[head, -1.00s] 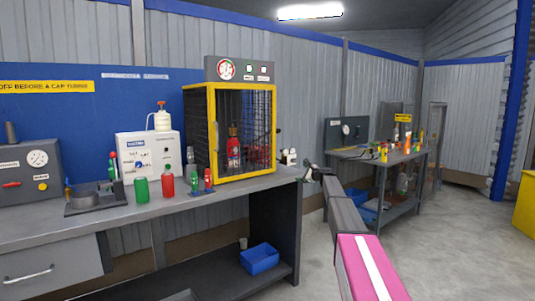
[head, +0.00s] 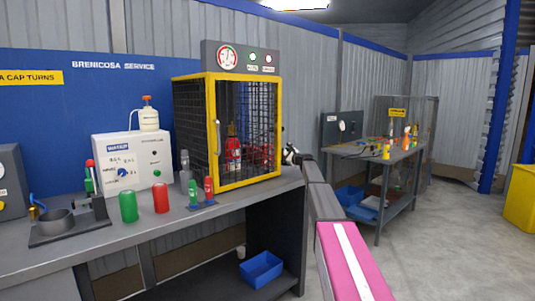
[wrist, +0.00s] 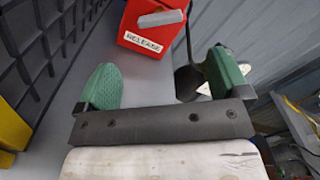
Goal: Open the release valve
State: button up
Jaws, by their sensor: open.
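A red box (wrist: 152,22) with a white label reading RELEASE shows at the top of the wrist view, just beyond my gripper. A dark rounded part (wrist: 188,82) lies beside and partly behind the right finger, with a thin dark strip above it; I cannot tell whether this is the valve's lever or whether the finger touches it. My gripper (wrist: 162,82) is open, its two green pads wide apart with nothing held between them. In the head view my gripper (head: 291,156) is at the right side of the yellow-framed cage, and the red box cannot be made out there.
The yellow-framed mesh cage (head: 214,130) stands on the grey bench (head: 235,212) with a red extinguisher (head: 232,150) inside. Green (head: 128,206) and red (head: 161,198) cylinders stand left of it. A second bench (head: 375,154) is behind at right. Open floor lies at right.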

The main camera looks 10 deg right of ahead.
jog(key=x, duration=1)
jog(key=shift+w+a, duration=0.2)
jog(key=shift+w, duration=0.1)
jog(key=c, duration=0.9)
